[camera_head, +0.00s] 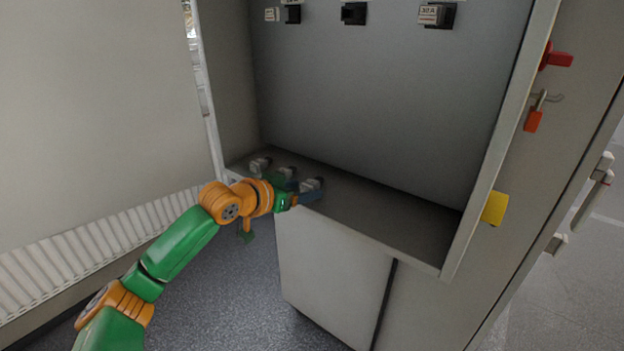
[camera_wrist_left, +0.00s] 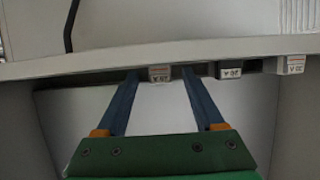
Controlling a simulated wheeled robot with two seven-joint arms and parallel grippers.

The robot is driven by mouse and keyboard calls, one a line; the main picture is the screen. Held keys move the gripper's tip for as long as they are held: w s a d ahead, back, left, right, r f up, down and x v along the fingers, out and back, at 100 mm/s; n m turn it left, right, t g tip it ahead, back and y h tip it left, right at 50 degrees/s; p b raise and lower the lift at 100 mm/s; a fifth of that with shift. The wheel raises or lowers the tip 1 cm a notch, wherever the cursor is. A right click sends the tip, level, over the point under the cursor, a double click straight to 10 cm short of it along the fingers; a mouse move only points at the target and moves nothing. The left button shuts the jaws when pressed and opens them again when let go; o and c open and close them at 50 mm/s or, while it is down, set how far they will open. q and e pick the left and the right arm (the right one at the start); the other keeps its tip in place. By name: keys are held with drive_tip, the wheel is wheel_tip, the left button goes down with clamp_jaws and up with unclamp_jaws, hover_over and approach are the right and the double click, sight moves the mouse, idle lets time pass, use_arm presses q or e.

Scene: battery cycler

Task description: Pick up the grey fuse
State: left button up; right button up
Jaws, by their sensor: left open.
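Several small fuses stand in a row on the cabinet's inner ledge. A light grey fuse (camera_head: 313,183) is at the row's right end in the head view. My left gripper (camera_head: 312,193) is at this fuse, with its blue fingers open. In the left wrist view, a grey fuse with a pale label (camera_wrist_left: 160,74) sits between the fingertips of the open gripper (camera_wrist_left: 161,78), with a gap visible on each side. A dark fuse (camera_wrist_left: 230,72) and another light grey fuse (camera_wrist_left: 292,64) stand to its right there. My right gripper is out of view.
The grey cabinet ledge (camera_head: 405,212) is bare to the right of the fuses. On the back panel are a black holder (camera_head: 354,13) and a labelled grey block on a black holder (camera_head: 432,15). A red padlock (camera_head: 533,121) and yellow part (camera_head: 494,208) are on the right frame.

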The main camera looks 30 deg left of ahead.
use_arm(q)
drive_tip(key=c, duration=1)
clamp_jaws()
drive_tip(key=shift+r, duration=0.35)
wheel_tip(320, 180, up, 3)
drive_tip(key=shift+s+d+r+b, duration=0.1)
drive_tip(key=shift+s+b, duration=0.05)
drive_tip(key=shift+b, duration=0.25)
drive_tip(key=s+d+r, duration=0.9)
drive_tip(key=shift+s+d+p, duration=0.3)
drive_tip(key=shift+s+p, duration=0.05)
drive_tip(key=shift+p, duration=0.05)
